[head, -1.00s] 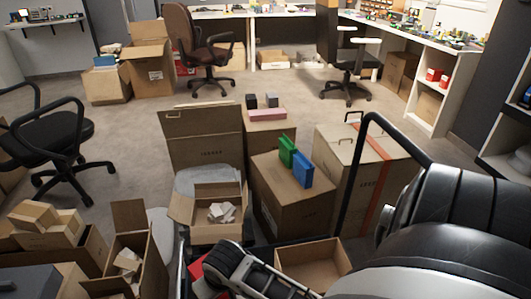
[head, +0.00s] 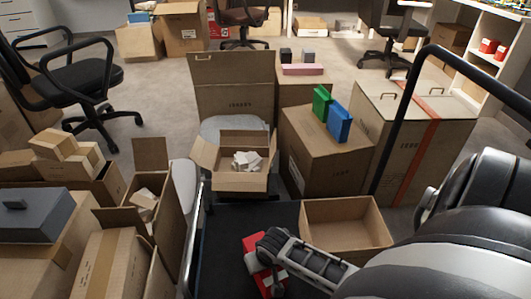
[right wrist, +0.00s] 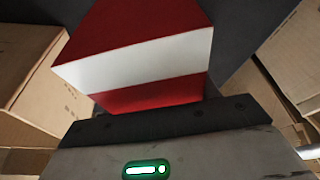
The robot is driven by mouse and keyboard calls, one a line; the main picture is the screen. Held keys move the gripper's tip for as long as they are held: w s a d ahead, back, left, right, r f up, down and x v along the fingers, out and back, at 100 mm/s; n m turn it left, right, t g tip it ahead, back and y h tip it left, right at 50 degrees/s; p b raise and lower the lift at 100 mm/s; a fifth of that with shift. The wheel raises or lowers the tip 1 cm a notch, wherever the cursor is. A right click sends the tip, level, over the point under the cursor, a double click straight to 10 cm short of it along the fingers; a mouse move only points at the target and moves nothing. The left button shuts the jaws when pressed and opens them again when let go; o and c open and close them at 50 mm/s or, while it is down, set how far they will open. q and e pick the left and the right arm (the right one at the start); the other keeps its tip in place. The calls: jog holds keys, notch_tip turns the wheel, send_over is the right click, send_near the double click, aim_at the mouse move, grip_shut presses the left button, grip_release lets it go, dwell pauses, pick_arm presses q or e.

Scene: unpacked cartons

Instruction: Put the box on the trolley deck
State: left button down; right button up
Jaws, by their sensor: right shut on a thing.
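The box is red with a white band; it shows near the bottom of the head view (head: 252,248) and at the top middle of the right wrist view (right wrist: 140,65). My right gripper (head: 268,262) is shut on it, and its dark jaw edge spans the right wrist view. The dark trolley deck (head: 232,217) lies behind and around the box in the head view. I cannot tell whether the box touches the deck or hangs above it. My arm hides part of the box. My left gripper is not in view.
An open, empty-looking carton (head: 345,222) stands beside the box on the right. A metal rail (head: 194,235) edges the deck on the left. A black tubular bar (head: 392,135) rises at right. Closed cartons (head: 325,150) stand behind. Open cartons and a grey case (head: 28,213) crowd the left.

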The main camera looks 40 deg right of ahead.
notch_tip(320, 180, down, 4)
jog(key=shift+r+b, duration=0.25)
jog(key=shift+b, duration=0.75)
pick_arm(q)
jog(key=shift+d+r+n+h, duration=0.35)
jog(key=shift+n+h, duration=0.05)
pick_arm(e)
jog(key=o, duration=0.9)
jog(key=shift+f, duration=0.15)
jog(key=o, duration=0.4)
